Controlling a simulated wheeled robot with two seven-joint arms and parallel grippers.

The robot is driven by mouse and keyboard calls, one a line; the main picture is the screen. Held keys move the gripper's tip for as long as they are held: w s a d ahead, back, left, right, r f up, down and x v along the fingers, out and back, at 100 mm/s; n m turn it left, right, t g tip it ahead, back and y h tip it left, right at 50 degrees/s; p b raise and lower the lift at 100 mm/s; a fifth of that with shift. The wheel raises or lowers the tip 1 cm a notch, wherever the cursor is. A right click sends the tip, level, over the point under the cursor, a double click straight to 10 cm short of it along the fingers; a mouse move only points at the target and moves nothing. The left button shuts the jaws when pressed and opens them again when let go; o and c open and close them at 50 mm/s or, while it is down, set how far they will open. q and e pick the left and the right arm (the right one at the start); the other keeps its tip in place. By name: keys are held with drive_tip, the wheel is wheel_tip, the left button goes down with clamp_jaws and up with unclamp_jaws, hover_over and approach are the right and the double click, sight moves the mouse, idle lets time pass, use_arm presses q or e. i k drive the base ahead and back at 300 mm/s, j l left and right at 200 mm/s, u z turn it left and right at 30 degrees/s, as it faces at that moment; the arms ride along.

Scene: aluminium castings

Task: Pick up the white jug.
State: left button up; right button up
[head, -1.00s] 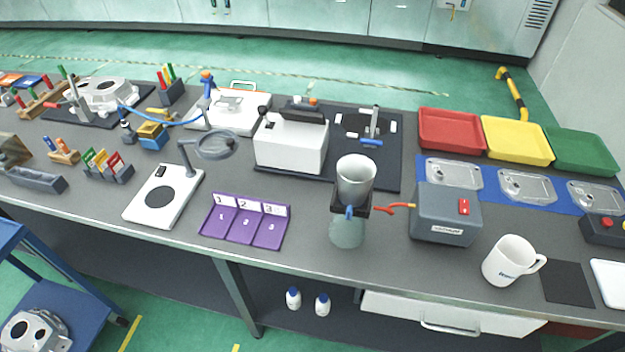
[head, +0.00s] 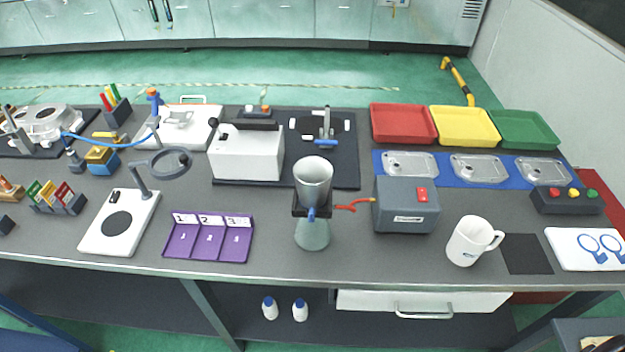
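The white jug (head: 468,241) stands upright on the grey workbench, toward its front right edge. Its handle points right, and small dark lettering shows low on its front. It stands to the right of the grey box with a red switch (head: 406,206) and just left of a dark square mat (head: 526,254). Neither of my grippers can be made out in the head view, and nothing touches the jug.
A metal cup on a stand (head: 313,182) is left of the grey box. Behind are red (head: 403,124), yellow and green trays, and a blue mat with clear-lidded dishes. A white board (head: 585,250) and button box (head: 566,201) are at right. Bench around the jug's front is clear.

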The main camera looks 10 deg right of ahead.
sight(463, 251)
drive_tip(key=l+z, duration=0.1)
drive_tip(key=z, duration=1.45)
drive_tip(key=k+l, duration=0.05)
